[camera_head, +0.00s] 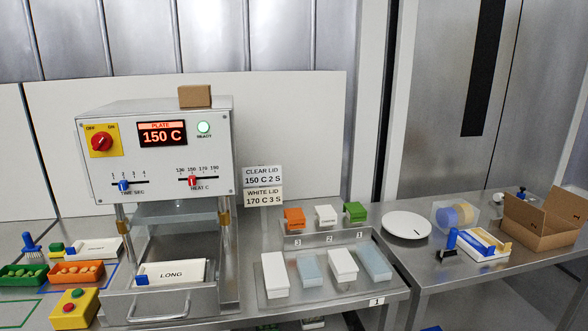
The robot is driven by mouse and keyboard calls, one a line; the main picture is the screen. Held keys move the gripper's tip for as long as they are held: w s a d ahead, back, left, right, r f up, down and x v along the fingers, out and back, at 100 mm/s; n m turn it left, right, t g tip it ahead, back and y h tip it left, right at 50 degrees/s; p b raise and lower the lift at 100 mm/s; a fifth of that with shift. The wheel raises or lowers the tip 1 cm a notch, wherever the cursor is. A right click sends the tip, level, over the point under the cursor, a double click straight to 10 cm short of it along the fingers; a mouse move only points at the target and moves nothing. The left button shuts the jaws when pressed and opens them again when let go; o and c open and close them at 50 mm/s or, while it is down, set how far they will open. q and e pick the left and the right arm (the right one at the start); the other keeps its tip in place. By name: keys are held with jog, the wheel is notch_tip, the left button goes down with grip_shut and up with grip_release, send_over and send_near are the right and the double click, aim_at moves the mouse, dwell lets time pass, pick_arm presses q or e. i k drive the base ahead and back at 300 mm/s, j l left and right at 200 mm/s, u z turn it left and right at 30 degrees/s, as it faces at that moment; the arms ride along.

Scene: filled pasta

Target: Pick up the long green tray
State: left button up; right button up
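A long green tray (22,284) sits on the metal bench at the far left, close to the picture's left edge. No gripper or arm of mine shows in this view, so I cannot tell how either gripper stands relative to the tray.
An orange tray (76,281) with tan pieces lies right of the green one. A yellow button box (73,309) stands in front, and a blue brush (31,244) behind. The heat press (160,160) holds a white block marked LONG (172,275). White and clear lids sit on a rack (325,288).

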aim_at(35, 274)
jog(key=u, duration=1.7)
jog(key=i+j+z, duration=0.2)
jog(key=z, duration=0.25)
jog(key=i+j+z, duration=0.2)
jog(key=z, duration=0.3)
jog(key=j+z, duration=0.45)
jog(key=i, duration=0.05)
